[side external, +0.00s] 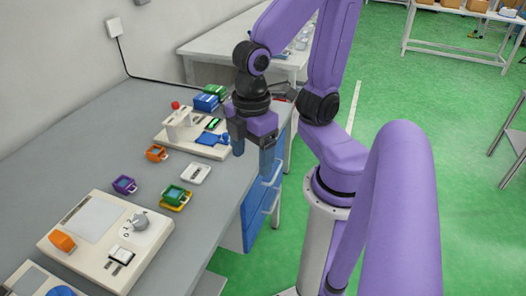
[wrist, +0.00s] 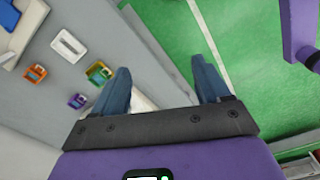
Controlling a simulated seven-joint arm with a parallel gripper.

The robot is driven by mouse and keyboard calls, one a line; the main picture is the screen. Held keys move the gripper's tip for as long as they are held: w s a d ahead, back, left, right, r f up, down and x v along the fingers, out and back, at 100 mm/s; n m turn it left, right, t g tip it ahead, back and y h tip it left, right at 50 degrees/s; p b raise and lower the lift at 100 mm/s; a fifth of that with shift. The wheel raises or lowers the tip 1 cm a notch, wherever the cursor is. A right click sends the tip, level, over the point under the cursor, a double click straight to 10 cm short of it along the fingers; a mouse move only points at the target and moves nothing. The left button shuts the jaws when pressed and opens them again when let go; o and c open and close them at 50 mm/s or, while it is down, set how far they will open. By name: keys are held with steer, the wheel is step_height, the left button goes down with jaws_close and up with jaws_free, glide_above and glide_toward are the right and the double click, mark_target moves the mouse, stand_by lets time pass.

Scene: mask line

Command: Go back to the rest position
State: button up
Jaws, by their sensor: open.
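My gripper (side external: 252,158) hangs over the right edge of the grey workbench (side external: 105,120) with its blue fingers pointing down. In the wrist view my gripper (wrist: 163,82) is open, with its two blue fingers wide apart and nothing between them. Below the fingers I see the bench edge and the green floor (wrist: 245,30). My arm reaches in from the right.
On the bench are a white tray (side external: 196,174), an orange holder (side external: 156,153), a purple holder (side external: 124,185), a green-and-yellow holder (side external: 175,196), a cream device with a knob (side external: 95,225) and a cream fixture (side external: 170,138). Blue and green boxes (side external: 206,102) stand behind.

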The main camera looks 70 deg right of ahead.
steer(key=shift+s+d+r, duration=0.1)
steer(key=shift+s+d, duration=0.15)
steer(key=shift+s, duration=0.3)
steer(key=shift+s+d, duration=0.2)
steer(key=shift+s, duration=0.35)
stand_by(0.6)
